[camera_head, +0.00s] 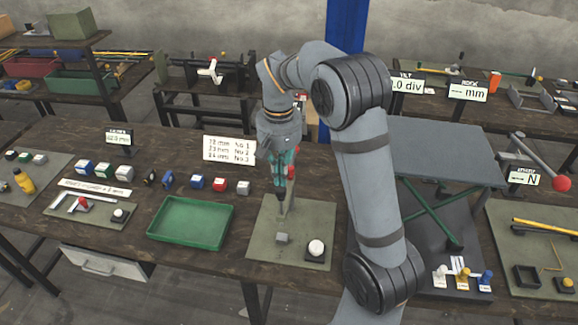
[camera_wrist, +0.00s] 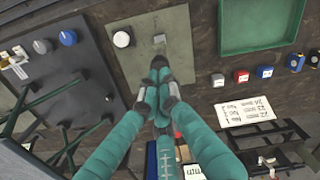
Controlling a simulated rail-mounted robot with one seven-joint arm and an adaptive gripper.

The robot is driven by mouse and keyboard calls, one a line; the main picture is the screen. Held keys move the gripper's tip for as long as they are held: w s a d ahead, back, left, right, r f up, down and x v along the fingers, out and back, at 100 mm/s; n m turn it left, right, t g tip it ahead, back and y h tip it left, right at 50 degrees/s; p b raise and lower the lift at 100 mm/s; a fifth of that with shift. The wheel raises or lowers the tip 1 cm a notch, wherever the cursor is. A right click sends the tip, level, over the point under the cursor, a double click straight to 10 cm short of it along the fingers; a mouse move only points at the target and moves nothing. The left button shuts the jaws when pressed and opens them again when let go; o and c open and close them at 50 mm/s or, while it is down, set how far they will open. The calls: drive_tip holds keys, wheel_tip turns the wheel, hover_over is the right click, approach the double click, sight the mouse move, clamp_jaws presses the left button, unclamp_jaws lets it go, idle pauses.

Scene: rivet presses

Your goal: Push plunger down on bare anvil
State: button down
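My gripper (camera_head: 282,192) points down over the green-grey mat (camera_head: 262,220) in the middle of the bench. In the wrist view its teal fingers converge, and their dark tips (camera_wrist: 159,64) are together, with nothing clearly between them. A small grey block (camera_head: 282,239), perhaps the anvil, sits on the mat with nothing seen on top; it also shows just beyond the tips in the wrist view (camera_wrist: 159,39). A pale upright (camera_head: 290,206) and a red part (camera_head: 291,172) show beside my gripper. I cannot clearly make out the plunger; my gripper partly covers that area.
A white round knob (camera_head: 316,247) on a dark base stands right of the grey block. A green tray (camera_head: 192,222) lies to the left. Several coloured blocks (camera_head: 220,185) and a number card (camera_head: 229,149) stand behind it. A grey raised table (camera_head: 430,150) is to the right.

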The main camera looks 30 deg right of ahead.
sight(281, 196)
drive_tip(key=shift+f, duration=0.25)
idle(0.3)
drive_tip(key=shift+f+b, duration=3.8)
drive_tip(key=shift+f, duration=0.1)
drive_tip(key=shift+r, duration=0.15)
wheel_tip(281, 196, up, 8)
drive_tip(key=p, duration=0.7)
wheel_tip(281, 196, down, 8)
drive_tip(key=b, duration=0.7)
drive_tip(key=shift+r, duration=0.1)
